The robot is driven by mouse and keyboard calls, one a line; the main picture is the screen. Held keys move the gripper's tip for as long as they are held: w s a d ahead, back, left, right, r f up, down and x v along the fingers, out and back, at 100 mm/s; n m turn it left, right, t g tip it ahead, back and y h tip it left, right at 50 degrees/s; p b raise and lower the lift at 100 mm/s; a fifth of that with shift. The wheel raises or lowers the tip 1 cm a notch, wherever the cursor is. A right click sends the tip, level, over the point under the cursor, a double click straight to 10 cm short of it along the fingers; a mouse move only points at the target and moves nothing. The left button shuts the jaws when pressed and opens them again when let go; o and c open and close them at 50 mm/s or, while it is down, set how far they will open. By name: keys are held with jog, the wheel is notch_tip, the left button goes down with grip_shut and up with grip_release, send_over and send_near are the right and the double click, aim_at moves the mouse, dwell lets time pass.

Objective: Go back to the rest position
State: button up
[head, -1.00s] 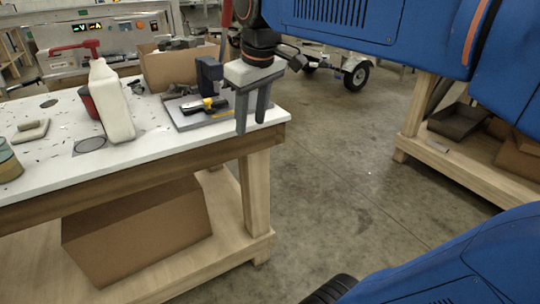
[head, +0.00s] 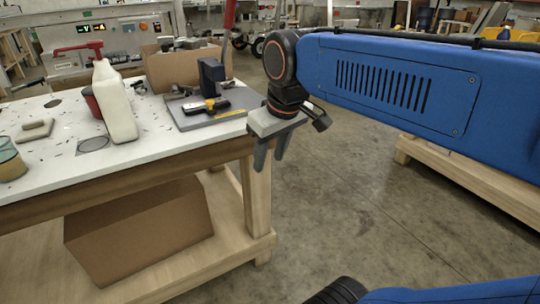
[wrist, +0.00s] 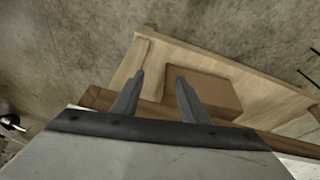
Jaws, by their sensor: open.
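My gripper (head: 269,160) hangs at the right end of the white-topped workbench (head: 175,150) in the head view, pointing down. Its two grey fingers are apart with nothing between them. In the wrist view my gripper (wrist: 158,85) also shows open and empty, with the bench's wooden edge and lower shelf beyond it. My blue arm stretches from the gripper to the right edge of the head view.
On the bench are a white bottle with a red pump (head: 115,105), a grey plate with a yellow-black tool (head: 207,108), and an open cardboard box (head: 165,70). Another box (head: 140,235) sits on the lower shelf. Concrete floor (head: 350,200) lies open to the right.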

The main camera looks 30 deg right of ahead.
jog(key=s+f+m+t, duration=0.1)
jog(key=s+f+m, duration=0.1)
jog(key=s+f, duration=0.5)
notch_tip(320, 180, down, 4)
jog(key=shift+d+r, duration=0.1)
jog(key=shift+d, duration=0.3)
dwell(0.5)
